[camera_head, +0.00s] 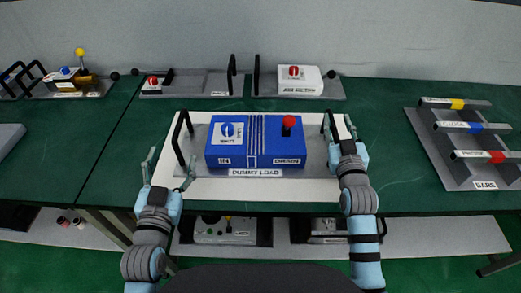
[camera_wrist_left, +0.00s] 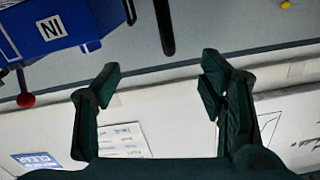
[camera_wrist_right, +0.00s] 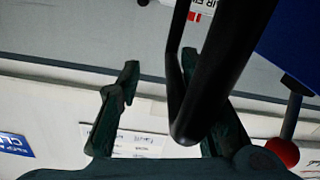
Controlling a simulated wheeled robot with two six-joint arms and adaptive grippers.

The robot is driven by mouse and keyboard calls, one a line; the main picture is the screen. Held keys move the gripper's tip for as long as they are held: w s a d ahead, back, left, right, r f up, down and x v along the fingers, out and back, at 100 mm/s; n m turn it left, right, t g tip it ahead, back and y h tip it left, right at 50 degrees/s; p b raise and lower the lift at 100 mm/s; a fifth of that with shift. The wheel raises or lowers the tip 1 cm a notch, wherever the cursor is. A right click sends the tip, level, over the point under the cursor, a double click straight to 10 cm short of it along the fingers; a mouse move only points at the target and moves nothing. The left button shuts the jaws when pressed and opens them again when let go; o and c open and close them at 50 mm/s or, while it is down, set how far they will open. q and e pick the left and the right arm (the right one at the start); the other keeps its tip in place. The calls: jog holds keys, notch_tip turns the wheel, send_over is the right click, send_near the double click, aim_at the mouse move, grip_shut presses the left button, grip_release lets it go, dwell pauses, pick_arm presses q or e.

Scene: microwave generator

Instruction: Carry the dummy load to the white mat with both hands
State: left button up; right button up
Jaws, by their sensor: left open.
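The dummy load is a blue box (camera_head: 255,142) with a red knob, on a grey plate with a black handle at each end. It rests on the white mat (camera_head: 327,197), whose edges show around the plate. My left gripper (camera_head: 171,171) is open and empty, in front of the left handle (camera_head: 182,135) and apart from it. My right gripper (camera_head: 338,126) is at the right handle. In the right wrist view, this handle (camera_wrist_right: 228,70) crosses in front of one finger, and the fingers (camera_wrist_right: 160,85) stand apart with a gap beside the handle.
The green table (camera_head: 70,165) has a rack of coloured bars (camera_head: 465,145) at the right. Other units stand along the back, including a white box with a red knob (camera_head: 298,80). Equipment sits on a shelf (camera_head: 430,235) below the table. Bare table lies on both sides of the mat.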

jog(key=o, duration=0.8)
jog(key=shift+s, duration=0.1)
jog(key=s, duration=1.2)
jog(key=shift+a, duration=0.1)
jog(key=shift+w, duration=0.15)
jog(key=shift+f, duration=0.1)
